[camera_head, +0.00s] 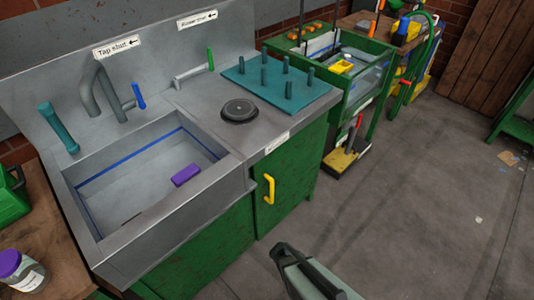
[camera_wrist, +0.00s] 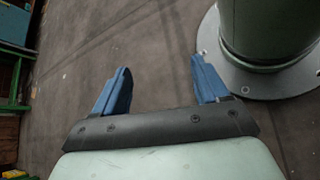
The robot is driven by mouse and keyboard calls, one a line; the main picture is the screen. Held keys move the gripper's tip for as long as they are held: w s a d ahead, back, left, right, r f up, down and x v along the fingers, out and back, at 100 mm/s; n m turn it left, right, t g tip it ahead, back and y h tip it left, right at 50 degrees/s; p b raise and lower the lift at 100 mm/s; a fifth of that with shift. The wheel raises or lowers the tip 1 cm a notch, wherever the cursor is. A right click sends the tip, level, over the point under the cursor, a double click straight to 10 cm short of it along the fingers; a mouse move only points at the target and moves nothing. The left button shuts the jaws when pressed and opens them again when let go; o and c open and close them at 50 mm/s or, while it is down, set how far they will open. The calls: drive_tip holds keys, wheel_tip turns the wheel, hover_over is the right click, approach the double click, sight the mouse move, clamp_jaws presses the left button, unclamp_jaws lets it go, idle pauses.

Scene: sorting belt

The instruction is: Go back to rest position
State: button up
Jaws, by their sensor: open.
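My gripper (camera_wrist: 160,88) shows in the wrist view with its two blue fingers spread wide apart. Nothing is between the fingers, and bare grey floor lies beyond them. In the head view, part of my arm shows at the bottom middle, in front of the green cabinet and apart from it. The fingertips cannot be made out in that view.
A steel sink (camera_head: 120,235) with a purple block (camera_head: 186,175) in it is at the left. A teal peg board (camera_head: 308,101) lies on the counter beside it. The green cabinet door has a yellow handle (camera_head: 268,189). The floor (camera_head: 420,210) at right is mostly clear.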

drive_tip(key=s+a+f+m+y, duration=0.1)
drive_tip(key=s+f+m+y, duration=0.1)
drive_tip(key=s+m+y, duration=0.4)
drive_tip(key=y, duration=0.3)
drive_tip(key=shift+s+a+g, duration=0.25)
drive_tip(key=shift+a+g, duration=0.05)
drive_tip(key=shift+g, duration=0.1)
